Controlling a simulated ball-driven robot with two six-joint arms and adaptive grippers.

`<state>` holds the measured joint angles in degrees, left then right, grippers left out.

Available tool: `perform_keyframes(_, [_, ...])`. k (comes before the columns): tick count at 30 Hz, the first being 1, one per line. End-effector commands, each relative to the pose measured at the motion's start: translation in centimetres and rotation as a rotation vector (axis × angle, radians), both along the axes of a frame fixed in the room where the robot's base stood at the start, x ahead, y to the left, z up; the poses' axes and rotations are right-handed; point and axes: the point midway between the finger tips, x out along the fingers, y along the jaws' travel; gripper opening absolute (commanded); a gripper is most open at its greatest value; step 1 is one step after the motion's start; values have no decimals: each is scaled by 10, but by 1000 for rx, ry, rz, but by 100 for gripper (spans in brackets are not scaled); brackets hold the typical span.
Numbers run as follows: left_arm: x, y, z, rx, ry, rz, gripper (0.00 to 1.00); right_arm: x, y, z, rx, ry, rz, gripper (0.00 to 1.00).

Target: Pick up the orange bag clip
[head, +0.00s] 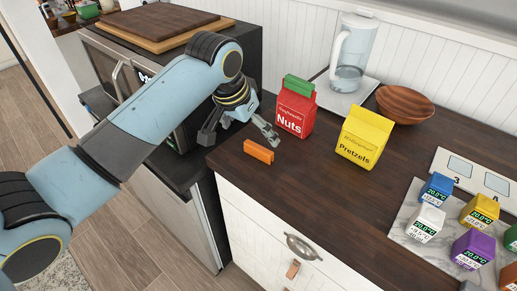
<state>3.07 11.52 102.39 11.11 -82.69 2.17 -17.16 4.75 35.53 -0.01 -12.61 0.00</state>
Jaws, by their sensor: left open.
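The orange bag clip (258,151) lies on the dark wooden counter, close to its front left edge. My left gripper (240,137) is open and hangs just behind and above the clip, with one finger to its left and the other to its right. It looks empty, and I cannot tell whether it touches the clip. A red Nuts bag (292,112) with a green clip (299,86) on its top stands just right of the gripper. My right gripper is not in view.
A yellow Pretzels bag (364,137), a wooden bowl (405,104) and a water pitcher (352,55) stand right and behind. Several coloured cubes, such as a purple one (473,249), sit on a marble board (402,222). The counter's front middle is clear.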

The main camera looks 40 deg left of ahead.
Motion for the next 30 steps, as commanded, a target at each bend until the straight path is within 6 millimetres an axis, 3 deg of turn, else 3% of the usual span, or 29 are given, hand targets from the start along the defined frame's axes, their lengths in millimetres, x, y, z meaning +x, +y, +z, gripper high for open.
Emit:
perform_keyframes(6, [12,-1,-33,-1,2,1,100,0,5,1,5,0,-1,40])
perform_keyframes(11, [16,0,-44,0,2,-1,100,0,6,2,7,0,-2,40])
perform_keyframes(21, [32,1,-85,0,1,-1,100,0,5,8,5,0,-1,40])
perform_keyframes(30, [33,2,-89,1,0,-2,97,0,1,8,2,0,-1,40])
